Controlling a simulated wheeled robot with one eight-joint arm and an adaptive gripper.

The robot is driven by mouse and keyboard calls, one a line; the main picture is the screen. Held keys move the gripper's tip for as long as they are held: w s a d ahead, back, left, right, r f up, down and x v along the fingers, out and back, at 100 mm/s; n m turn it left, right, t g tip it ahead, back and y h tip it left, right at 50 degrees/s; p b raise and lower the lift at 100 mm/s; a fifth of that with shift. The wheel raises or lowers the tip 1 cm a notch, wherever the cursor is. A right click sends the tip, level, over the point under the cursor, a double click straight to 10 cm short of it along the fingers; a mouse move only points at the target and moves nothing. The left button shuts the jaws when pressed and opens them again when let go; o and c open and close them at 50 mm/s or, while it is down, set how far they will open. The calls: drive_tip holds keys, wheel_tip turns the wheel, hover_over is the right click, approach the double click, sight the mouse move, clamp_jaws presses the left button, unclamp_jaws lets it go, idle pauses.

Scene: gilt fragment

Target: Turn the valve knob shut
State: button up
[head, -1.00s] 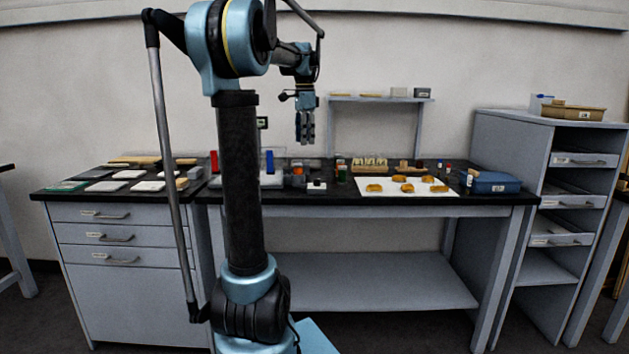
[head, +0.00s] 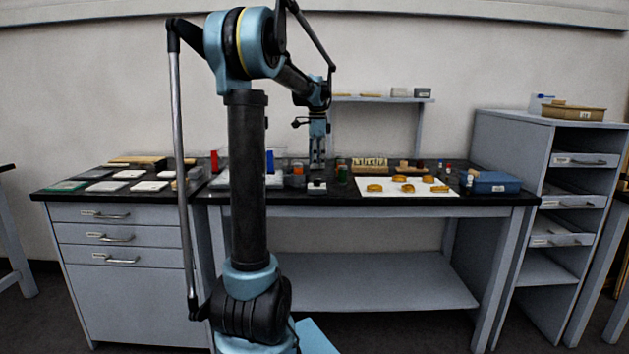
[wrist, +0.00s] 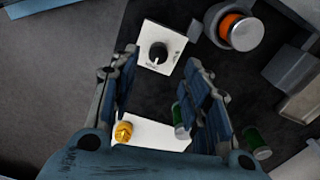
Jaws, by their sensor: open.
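The valve knob (wrist: 158,52) is a round black dial on a small white plate (wrist: 150,65) with small dark print. In the head view the knob unit (head: 317,186) is a small black and white block near the bench's front edge. My gripper (head: 317,165) points down above it, slightly behind it in the picture. In the wrist view my gripper (wrist: 161,60) is open, one finger to each side. The knob shows just beyond the fingertips, between their lines, and nothing is held. I cannot tell the knob's exact setting.
Green-labelled bottles (wrist: 257,142) are close to the right finger. A white sheet (head: 440,192) with several gold fragments lies to the right in the head view. A shelf (head: 375,99) stands behind.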

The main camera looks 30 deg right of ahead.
sight(317, 182)
wheel_tip(317, 182, down, 7)
idle(0.4)
